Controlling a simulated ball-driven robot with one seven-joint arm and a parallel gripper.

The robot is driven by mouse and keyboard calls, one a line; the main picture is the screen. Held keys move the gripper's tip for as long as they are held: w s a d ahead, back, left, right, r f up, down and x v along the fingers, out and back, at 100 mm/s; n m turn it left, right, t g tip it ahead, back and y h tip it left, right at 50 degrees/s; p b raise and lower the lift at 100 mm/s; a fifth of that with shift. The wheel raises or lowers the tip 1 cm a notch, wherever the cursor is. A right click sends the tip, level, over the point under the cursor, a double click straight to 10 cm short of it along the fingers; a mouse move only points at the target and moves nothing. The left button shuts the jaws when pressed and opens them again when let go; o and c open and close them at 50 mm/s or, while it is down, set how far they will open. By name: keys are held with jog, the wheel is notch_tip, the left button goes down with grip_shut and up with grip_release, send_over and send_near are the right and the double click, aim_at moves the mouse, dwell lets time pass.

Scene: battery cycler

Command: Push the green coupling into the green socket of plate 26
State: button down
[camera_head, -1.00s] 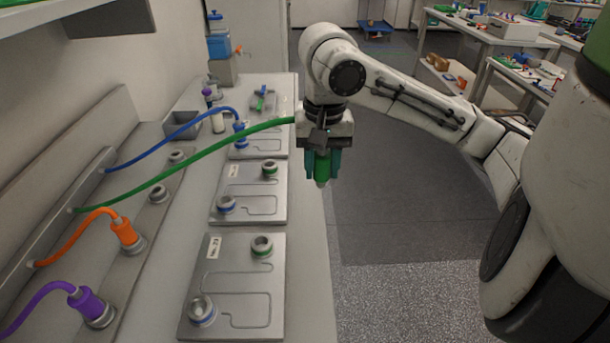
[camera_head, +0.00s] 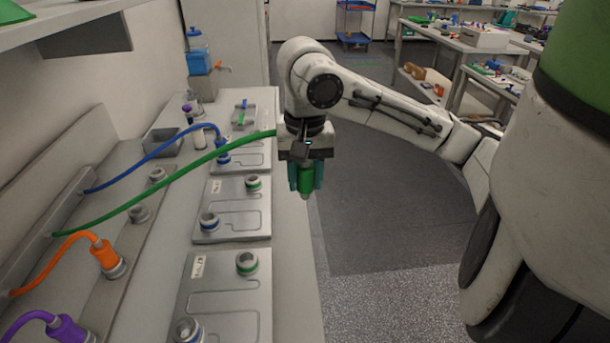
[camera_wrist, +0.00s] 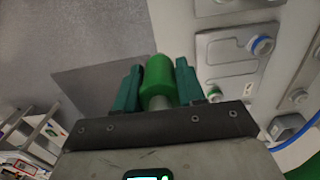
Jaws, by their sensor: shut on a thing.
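My gripper (camera_head: 306,178) is shut on the green coupling (camera_head: 307,182), which points down with its green hose (camera_head: 165,178) running left to the back panel. It hangs over the floor, right of the bench edge, beside the middle plate (camera_head: 240,208). In the wrist view the coupling (camera_wrist: 158,80) sits between the teal fingers. The middle plate has an empty green socket (camera_head: 253,184) and an empty blue socket (camera_head: 208,222). The plate labels are too small to read, so I cannot tell which is plate 26.
A far plate (camera_head: 240,160) has a blue coupling (camera_head: 222,152) at its left side. Orange (camera_head: 105,255) and purple (camera_head: 68,328) couplings stand along the back panel. A grey bin (camera_head: 163,142) and bottles stand at the far end. The floor right of the bench is clear.

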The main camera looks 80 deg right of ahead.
jog(key=shift+r+p, duration=2.45)
jog(key=shift+p, duration=0.05)
